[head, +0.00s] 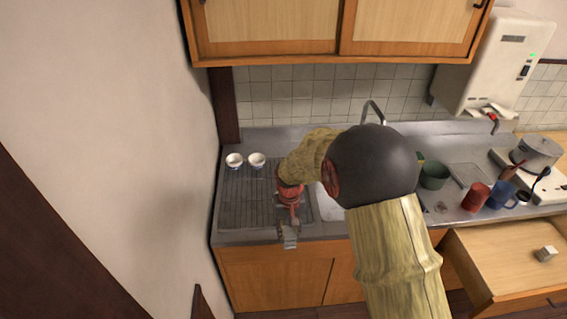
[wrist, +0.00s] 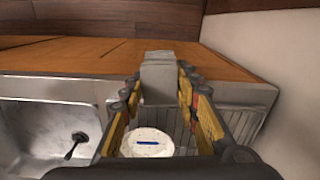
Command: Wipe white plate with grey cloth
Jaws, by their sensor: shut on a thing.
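The grey cloth (wrist: 158,80) is a pale block-like fold between my fingertips in the wrist view. My gripper (wrist: 160,92) is shut on it. In the head view my gripper (head: 290,222) is over the right part of the drainboard, and the cloth (head: 290,239) shows at the counter's front edge. A white plate (wrist: 140,152) with a blue mark lies on the ribbed drainboard, seen between my fingers in the wrist view. The cloth appears apart from the plate, toward the counter's front edge. In the head view I cannot make out the plate.
Two white bowls (head: 234,160) stand at the back of the drainboard (head: 240,199). The sink (wrist: 40,128) lies beside it and holds a dark object (wrist: 75,146). A green pot (head: 434,175), a red cup (head: 475,197) and a blue mug (head: 502,195) stand farther right. An open drawer (head: 500,262) juts out.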

